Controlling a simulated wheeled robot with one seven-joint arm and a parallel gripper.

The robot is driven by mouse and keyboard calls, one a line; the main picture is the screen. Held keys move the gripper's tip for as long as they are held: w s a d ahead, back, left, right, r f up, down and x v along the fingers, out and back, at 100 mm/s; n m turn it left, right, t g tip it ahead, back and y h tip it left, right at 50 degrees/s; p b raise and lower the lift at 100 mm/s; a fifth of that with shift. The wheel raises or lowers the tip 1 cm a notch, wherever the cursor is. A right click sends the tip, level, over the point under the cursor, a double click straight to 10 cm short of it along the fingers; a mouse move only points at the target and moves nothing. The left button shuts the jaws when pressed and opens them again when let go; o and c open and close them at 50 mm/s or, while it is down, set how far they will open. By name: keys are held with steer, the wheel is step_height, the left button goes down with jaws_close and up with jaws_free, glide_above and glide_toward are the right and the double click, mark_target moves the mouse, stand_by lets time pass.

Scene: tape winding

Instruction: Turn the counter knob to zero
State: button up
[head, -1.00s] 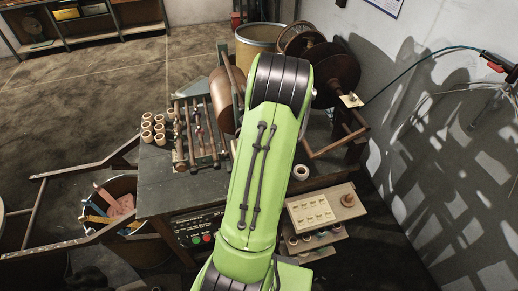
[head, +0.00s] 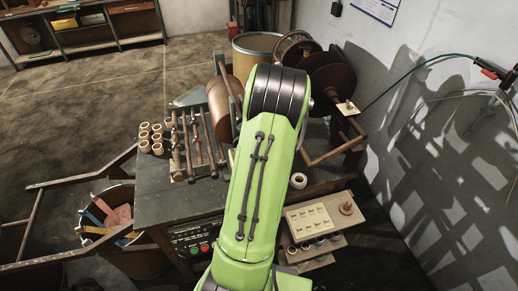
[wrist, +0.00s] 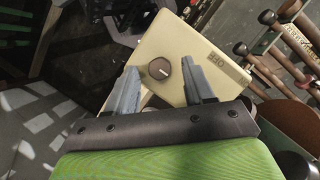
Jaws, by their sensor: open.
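In the wrist view the counter is a cream box (wrist: 190,47) with a dark round knob (wrist: 159,68) on its face. A light pointer mark shows on the knob. My gripper (wrist: 159,66) is open, with one grey finger on each side of the knob in the picture. I see no contact between the fingers and the knob. In the head view my green arm hides the gripper and most or all of the counter.
The dark workbench (head: 180,203) carries several pale tape cores (head: 158,148) and a rack of rods (head: 195,150). A loose roll (head: 298,181) lies right of my arm. A drum (head: 262,52) and a large reel (head: 330,75) stand behind.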

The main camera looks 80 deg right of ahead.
steer(key=p+v, duration=0.3)
steer(key=v, duration=1.2)
steer(key=shift+d+r, duration=0.15)
steer(key=shift+r, duration=0.05)
